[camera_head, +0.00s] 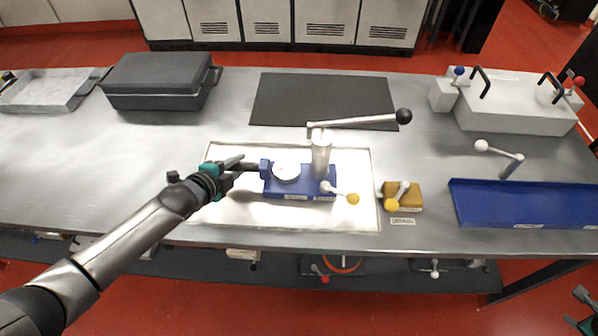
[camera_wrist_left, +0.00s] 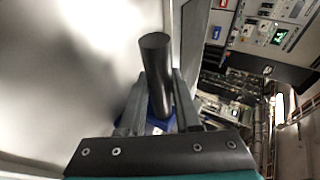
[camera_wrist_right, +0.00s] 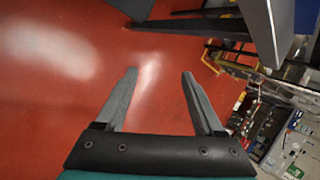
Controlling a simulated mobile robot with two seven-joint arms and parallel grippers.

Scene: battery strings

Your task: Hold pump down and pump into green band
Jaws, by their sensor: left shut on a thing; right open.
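The pump has a blue base (camera_head: 290,188), a white round gauge (camera_head: 286,172), a silver upright cylinder (camera_head: 321,160) and a long silver lever with a black ball (camera_head: 403,116) at its right end. A small lever with a yellow ball (camera_head: 353,199) sits at its front right. My left gripper (camera_head: 245,166) is at the base's left side, shut on a black round handle (camera_wrist_left: 155,75). The gauge's needle and green band are too small to make out. My right gripper (camera_wrist_right: 160,75) is open and empty over the red floor, away from the pump.
The pump stands in a shallow white tray (camera_head: 230,215) on the steel table. A yellow-brown block with a lever (camera_head: 402,196) is to its right, then a blue tray (camera_head: 520,205). A black mat (camera_head: 290,95) lies behind; a dark case (camera_head: 160,82) stands back left.

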